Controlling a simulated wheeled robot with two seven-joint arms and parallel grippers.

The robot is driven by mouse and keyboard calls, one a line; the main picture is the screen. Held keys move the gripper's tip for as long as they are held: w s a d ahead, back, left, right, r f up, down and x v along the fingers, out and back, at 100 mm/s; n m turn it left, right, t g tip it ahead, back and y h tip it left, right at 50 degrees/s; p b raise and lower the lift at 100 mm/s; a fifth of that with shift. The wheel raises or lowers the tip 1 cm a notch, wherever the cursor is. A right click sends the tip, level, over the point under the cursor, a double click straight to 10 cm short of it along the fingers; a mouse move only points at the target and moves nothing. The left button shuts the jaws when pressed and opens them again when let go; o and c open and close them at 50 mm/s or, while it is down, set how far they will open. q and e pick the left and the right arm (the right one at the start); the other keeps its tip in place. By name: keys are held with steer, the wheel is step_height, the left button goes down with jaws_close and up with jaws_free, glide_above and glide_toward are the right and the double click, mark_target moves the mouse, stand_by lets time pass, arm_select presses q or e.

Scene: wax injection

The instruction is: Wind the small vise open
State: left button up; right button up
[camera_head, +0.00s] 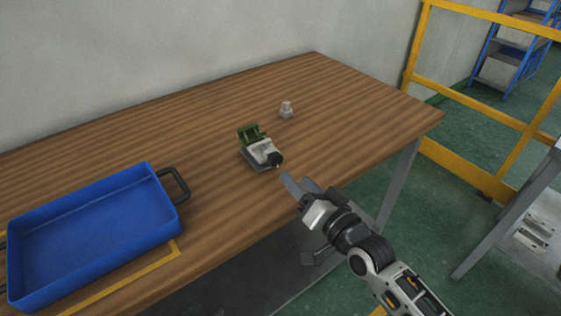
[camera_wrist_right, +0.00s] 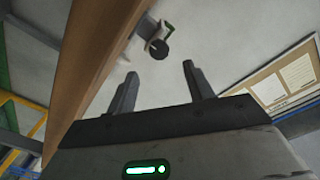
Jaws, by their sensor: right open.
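The small vise (camera_head: 258,148) stands on the wooden table, with a green part at its back, a pale body and a black round knob (camera_head: 276,159) facing the table's front edge. The knob also shows in the right wrist view (camera_wrist_right: 159,49), ahead of the fingers and between them. My right gripper (camera_head: 298,186) is just off the table's front edge, a short way from the knob and apart from it. In the right wrist view its two fingers (camera_wrist_right: 157,88) are spread with nothing between them. My left gripper is not in view.
A blue tray (camera_head: 165,200) with black handles sits at the left of the wooden table (camera_head: 330,100). A small pale object (camera_head: 286,109) stands behind the vise. The table's right part is clear. A yellow rail (camera_head: 470,89) stands beyond the table's right end.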

mark_target(278, 160)
steer(key=x, duration=0.7)
steer(key=shift+w+a, duration=0.2)
steer(key=shift+w, duration=0.15)
steer(key=c, duration=1)
